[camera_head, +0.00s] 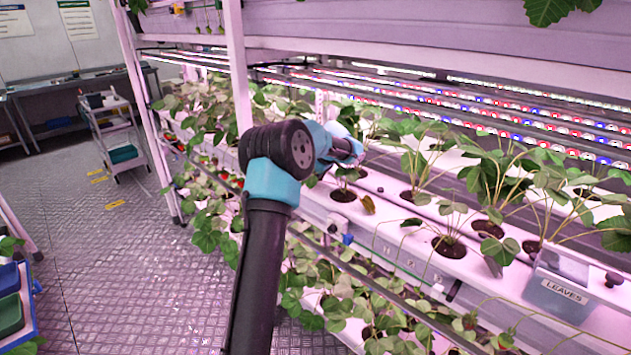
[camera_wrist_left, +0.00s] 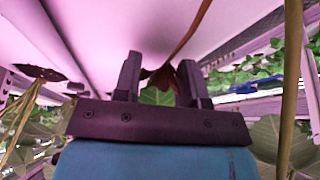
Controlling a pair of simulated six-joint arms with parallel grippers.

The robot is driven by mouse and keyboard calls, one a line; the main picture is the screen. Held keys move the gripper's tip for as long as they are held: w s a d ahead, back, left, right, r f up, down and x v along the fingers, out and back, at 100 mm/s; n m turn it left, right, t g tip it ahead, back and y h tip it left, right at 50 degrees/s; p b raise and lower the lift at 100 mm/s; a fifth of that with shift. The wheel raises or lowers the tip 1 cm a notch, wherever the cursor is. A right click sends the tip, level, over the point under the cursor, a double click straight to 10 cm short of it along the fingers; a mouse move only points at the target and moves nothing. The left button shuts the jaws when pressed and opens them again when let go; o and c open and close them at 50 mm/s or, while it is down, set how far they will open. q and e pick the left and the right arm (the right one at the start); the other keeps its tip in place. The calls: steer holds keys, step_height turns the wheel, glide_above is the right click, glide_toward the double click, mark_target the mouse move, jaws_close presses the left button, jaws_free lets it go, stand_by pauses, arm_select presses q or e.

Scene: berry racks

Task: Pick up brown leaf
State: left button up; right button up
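In the left wrist view, my left gripper (camera_wrist_left: 160,75) is open, with its two dark fingers apart. A dark brown leaf (camera_wrist_left: 163,76) on a reddish-brown stem shows between the fingertips; I cannot tell whether either finger touches it. In the head view, my left arm reaches up to the plant rack and its wrist hides the fingers. My right gripper is in neither view.
Several leafy plants stand in holes along the white channel (camera_head: 398,212). A clear box labelled LEAVES (camera_head: 562,291) hangs at the front right of the rack. LED bars (camera_head: 480,105) run above. A green leaf (camera_wrist_left: 157,96) lies behind the fingers.

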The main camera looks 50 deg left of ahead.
arm_select(q)
steer(key=c, duration=0.3)
steer(key=shift+r, duration=0.15)
steer(key=shift+r, duration=1.7)
steer(key=s+d+r, duration=0.1)
steer(key=s+d, duration=0.9)
steer(key=d, duration=0.2)
steer(key=shift+s+r, duration=0.15)
steer(key=shift+s, duration=0.15)
steer(key=shift+o, duration=0.5)
steer(key=shift+d, duration=0.1)
steer(key=shift+c, duration=1.3)
